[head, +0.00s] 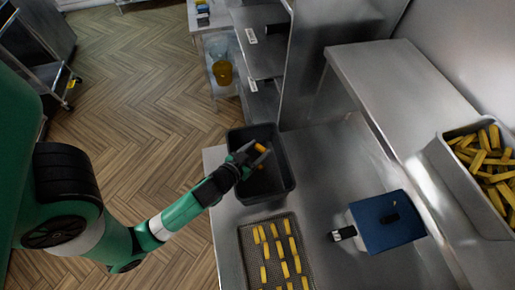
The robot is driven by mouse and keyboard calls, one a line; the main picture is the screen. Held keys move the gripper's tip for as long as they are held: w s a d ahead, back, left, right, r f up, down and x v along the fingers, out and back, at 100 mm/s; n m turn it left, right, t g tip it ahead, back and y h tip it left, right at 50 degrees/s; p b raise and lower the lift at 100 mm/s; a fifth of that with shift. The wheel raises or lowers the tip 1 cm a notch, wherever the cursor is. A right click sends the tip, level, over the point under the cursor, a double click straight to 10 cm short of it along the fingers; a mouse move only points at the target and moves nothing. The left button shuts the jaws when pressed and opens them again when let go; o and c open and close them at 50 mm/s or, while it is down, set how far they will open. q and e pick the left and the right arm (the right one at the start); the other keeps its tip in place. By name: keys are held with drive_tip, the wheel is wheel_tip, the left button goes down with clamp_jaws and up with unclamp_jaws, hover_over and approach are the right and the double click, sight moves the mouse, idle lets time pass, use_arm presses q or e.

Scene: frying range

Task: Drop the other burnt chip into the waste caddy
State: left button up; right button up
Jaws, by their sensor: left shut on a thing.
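My left gripper (258,156) is over the waste caddy (286,157), a dark grey open bin on the steel counter. It is shut on a small piece, which I take to be the burnt chip; the fingers hide most of it. An orange-brown bit shows at the fingertips, too small to tell whether it is all chip. The chip appears within the caddy's outline, but its height above the bottom cannot be told. My right gripper is not in view.
A mesh tray (249,262) with several yellow chips lies just in front of the caddy. A steel pan (450,186) heaped with chips is at the far right. Bare counter (325,165) lies between.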

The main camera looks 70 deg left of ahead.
use_arm(q)
wheel_tip(320, 180, down, 3)
drive_tip(key=shift+r+b, duration=0.2)
drive_tip(key=shift+b, duration=0.5)
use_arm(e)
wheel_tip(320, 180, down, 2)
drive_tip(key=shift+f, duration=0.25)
use_arm(q)
drive_tip(key=o, duration=1.4)
drive_tip(key=p+v, duration=0.2)
drive_tip(key=v, duration=0.9)
drive_tip(key=shift+s+d+r, duration=0.1)
drive_tip(key=shift+s+d, duration=0.1)
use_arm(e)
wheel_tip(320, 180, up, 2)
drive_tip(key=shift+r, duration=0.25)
use_arm(q)
drive_tip(key=shift+p, duration=0.35)
